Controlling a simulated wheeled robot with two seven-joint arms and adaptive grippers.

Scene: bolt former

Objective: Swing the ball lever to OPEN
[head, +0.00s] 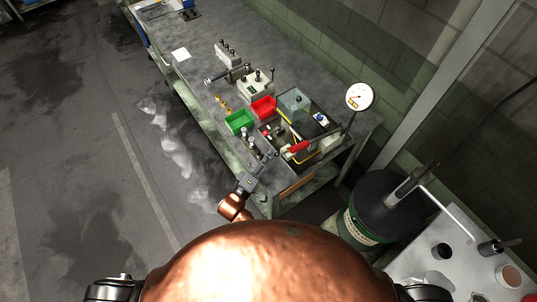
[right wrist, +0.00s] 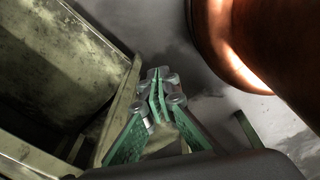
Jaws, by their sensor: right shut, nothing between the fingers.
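A light grey machine block (head: 255,87) with thin upright levers stands mid-bench. A small dark ball knob (head: 272,70) tops a lever at its right side. I cannot read any OPEN marking at this size. My left gripper (head: 262,160) is small in the head view, at the bench's near edge beside the green bin and apart from the block. Its finger opening cannot be made out. My right gripper (right wrist: 158,78) shows in the right wrist view with its green-padded fingers together and nothing between them. It is beside an olive metal structure; the ball lever is not seen there.
A green bin (head: 239,121) and a red bin (head: 263,106) sit in front of the block. A cluttered tray with a red handle (head: 299,147) and a round gauge (head: 359,97) are to the right. A dark drum (head: 365,222) stands on the floor. The left floor is clear.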

